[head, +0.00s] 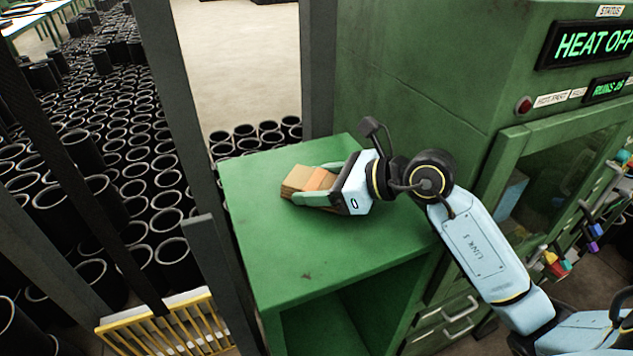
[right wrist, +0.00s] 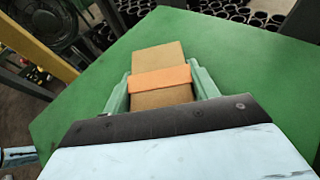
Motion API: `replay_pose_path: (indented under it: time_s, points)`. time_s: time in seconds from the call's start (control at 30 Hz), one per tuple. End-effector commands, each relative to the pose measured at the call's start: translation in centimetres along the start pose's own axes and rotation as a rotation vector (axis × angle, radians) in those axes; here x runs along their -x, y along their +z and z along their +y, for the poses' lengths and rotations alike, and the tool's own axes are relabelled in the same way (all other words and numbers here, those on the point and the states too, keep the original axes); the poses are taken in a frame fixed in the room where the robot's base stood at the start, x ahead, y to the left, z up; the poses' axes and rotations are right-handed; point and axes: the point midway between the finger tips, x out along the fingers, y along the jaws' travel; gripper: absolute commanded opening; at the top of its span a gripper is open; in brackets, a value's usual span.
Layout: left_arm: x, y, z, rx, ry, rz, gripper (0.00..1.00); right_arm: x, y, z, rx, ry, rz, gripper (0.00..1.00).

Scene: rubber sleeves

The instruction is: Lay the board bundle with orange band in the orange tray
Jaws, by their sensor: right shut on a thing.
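The board bundle with orange band (head: 297,181) is a tan, brick-shaped stack on the green cabinet top (head: 290,240). My right gripper (head: 322,184) is shut on it, with its pale green fingers along the bundle's two sides. In the right wrist view the bundle (right wrist: 158,59) sticks out past the fingertips, and the orange band (right wrist: 161,79) lies across it between the fingers (right wrist: 160,88). The bundle is at or just above the green top; I cannot tell if it touches. The orange tray is not in view. My left gripper is not in view.
A green oven cabinet (head: 430,75) with a lit "HEAT OFF" display (head: 592,42) stands at the right. Many black rubber sleeves (head: 110,150) stand on the floor at the left, behind dark posts (head: 180,90). A yellow grate (head: 165,325) is at the lower left. The green top is otherwise clear.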

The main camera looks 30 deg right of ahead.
Motion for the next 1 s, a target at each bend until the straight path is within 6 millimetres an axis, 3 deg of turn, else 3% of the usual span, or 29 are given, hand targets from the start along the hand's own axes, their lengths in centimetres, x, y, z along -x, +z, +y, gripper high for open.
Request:
replay_pose_path:
  time_s: [0.03,0.07,0.23,0.63,1.0]
  points:
    - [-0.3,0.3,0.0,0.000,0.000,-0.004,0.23,-0.1,-0.2,0.0,0.001,0.000,-0.001,0.34]
    - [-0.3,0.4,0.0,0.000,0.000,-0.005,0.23,-0.1,-0.3,0.0,0.000,0.000,0.000,0.60]
    - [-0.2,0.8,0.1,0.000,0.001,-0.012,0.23,-0.1,-0.2,0.0,0.000,0.001,0.000,0.81]
    - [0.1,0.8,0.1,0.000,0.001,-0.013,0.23,0.4,0.1,0.0,0.001,-0.001,0.001,0.81]
    - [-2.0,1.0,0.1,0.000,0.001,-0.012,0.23,7.8,-0.2,-0.1,0.001,-0.002,0.004,0.81]
